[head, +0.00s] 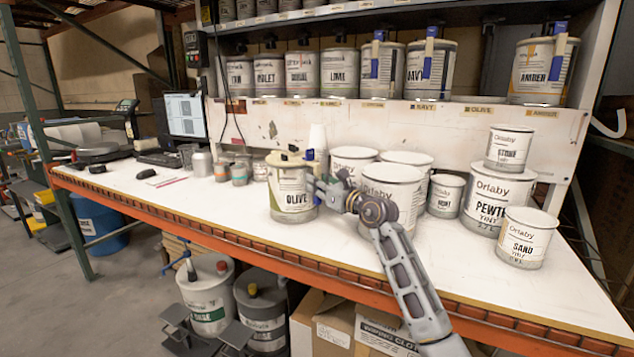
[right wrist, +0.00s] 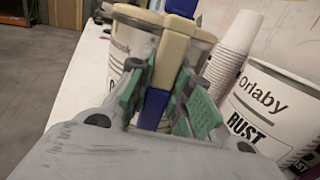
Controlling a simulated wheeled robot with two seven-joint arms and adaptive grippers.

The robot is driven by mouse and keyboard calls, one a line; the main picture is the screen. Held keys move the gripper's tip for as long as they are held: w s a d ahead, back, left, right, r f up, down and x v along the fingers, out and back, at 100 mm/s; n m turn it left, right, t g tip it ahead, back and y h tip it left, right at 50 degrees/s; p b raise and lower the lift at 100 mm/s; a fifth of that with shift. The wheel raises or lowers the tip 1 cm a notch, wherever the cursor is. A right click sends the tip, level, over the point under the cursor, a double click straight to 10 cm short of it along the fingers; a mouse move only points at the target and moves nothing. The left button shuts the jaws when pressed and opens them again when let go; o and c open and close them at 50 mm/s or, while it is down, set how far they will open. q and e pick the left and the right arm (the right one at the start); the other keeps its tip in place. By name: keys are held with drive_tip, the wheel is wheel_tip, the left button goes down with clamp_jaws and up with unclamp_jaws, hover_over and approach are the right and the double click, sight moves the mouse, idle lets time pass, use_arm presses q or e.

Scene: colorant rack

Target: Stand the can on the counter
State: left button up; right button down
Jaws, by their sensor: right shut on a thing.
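The can labelled Olive (head: 291,190) is upright at the front of the white counter (head: 233,203). I cannot tell whether its base touches the counter or is just above it. My right gripper (head: 322,190) reaches in from the can's right side. In the right wrist view, the green pads of my right gripper (right wrist: 165,95) are shut on the can's cream and blue handle (right wrist: 172,55). The can (right wrist: 127,48) shows behind the handle, partly hidden by the fingers. My left gripper is not in view.
White cans stand close on the right, including one behind my wrist (head: 392,178) and Pewter (head: 490,205) with a smaller can on top. Sand (head: 527,238) is at the right front. Small cups (head: 239,174) are further left. Counter space left of the Olive can is clear.

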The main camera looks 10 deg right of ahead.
drive_tip(key=c, duration=1.7)
unclamp_jaws()
drive_tip(key=shift+f, duration=0.1)
drive_tip(key=o, duration=0.4)
drive_tip(key=shift+s, duration=0.1)
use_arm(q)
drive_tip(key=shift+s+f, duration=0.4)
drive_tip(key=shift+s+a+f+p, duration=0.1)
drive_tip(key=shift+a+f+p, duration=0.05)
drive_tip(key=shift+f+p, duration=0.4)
use_arm(e)
drive_tip(key=r+v, duration=0.1)
drive_tip(key=v, duration=1.1)
drive_tip(key=shift+f, duration=0.3)
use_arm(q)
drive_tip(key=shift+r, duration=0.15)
